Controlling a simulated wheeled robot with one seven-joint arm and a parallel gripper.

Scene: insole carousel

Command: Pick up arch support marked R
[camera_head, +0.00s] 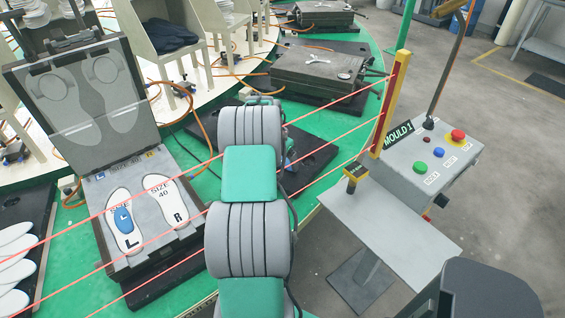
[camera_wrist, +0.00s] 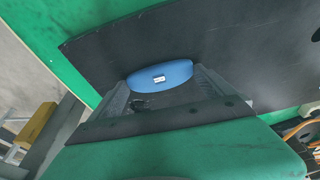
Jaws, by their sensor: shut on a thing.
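In the wrist view my gripper (camera_wrist: 163,88) is shut on a blue arch support (camera_wrist: 145,77), which lies across between the two fingertips. It carries a small white label whose letter is too small to read. A black plate (camera_wrist: 105,48) is below it. In the head view my arm hides the gripper and the held piece. Another blue arch support (camera_head: 124,219) lies on the white insole marked L (camera_head: 116,199) in the open mould (camera_head: 181,231). The insole marked R (camera_head: 168,202) beside it has no blue piece on it.
The mould's lid (camera_head: 45,98) stands raised behind the insoles. Red beams cross in front of the green carousel (camera_head: 182,311). A control stand (camera_head: 432,160) with a MOULD 1 sign is at the right. White insoles (camera_head: 14,268) lie on a dark tray at the lower left.

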